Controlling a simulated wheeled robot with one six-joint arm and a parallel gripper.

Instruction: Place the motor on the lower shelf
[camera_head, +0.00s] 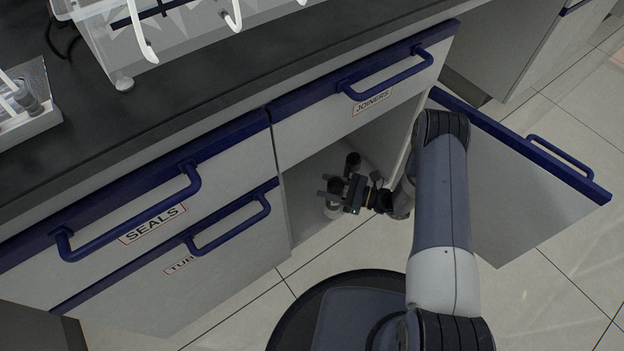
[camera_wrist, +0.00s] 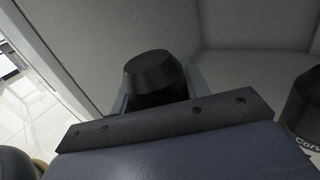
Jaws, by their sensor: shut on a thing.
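The motor (camera_wrist: 152,78) shows in the wrist view as a dark, round-topped cylinder between the fingers of my gripper (camera_wrist: 155,98). In the head view, my gripper (camera_head: 335,184) reaches into the open cabinet below the JOINERS drawer. It is shut on the motor, whose pale lower part (camera_head: 332,211) shows beneath the fingers. The motor looks roughly upright. The lower shelf (camera_head: 305,222) appears to be the cabinet's pale floor. I cannot tell whether the motor touches it.
A dark-topped cylinder (camera_head: 352,160) stands deeper in the cabinet; a similar one with a partly cut-off label (camera_wrist: 304,108) is at right in the wrist view. The cabinet door (camera_head: 515,190) stands open at right. Drawers with blue handles (camera_head: 130,215) are at left.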

